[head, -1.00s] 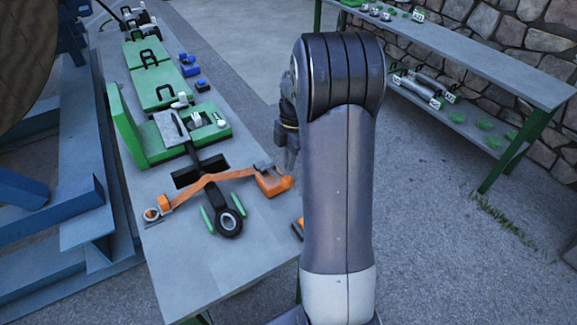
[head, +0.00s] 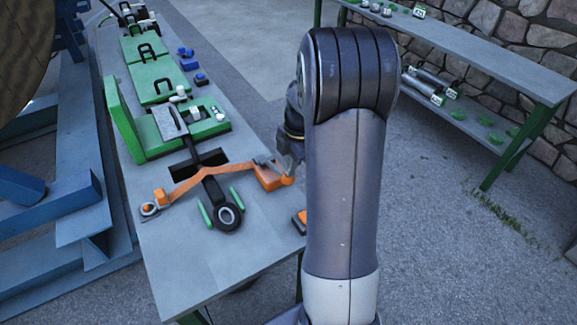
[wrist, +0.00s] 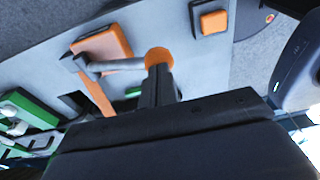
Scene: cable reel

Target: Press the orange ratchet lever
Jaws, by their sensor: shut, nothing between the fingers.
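The orange ratchet (head: 270,177) sits near the right edge of the grey table, at the end of an orange strap (head: 225,174). Its grey lever (wrist: 118,65) ends in a round orange knob (wrist: 158,55), which also shows in the head view (head: 288,181). The orange ratchet body (wrist: 102,46) lies left of the knob in the wrist view. My gripper (wrist: 159,70) is shut and empty, its fingertips right at the knob. I cannot tell whether they touch it. In the head view my gripper (head: 293,168) is partly hidden by my arm.
A black-and-orange button box (wrist: 209,18) sits near the table edge, partly behind my arm in the head view (head: 300,219). A black ring-ended part (head: 226,214) lies between green bars. A green fixture (head: 180,130) stands farther back. The table's front (head: 190,275) is clear.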

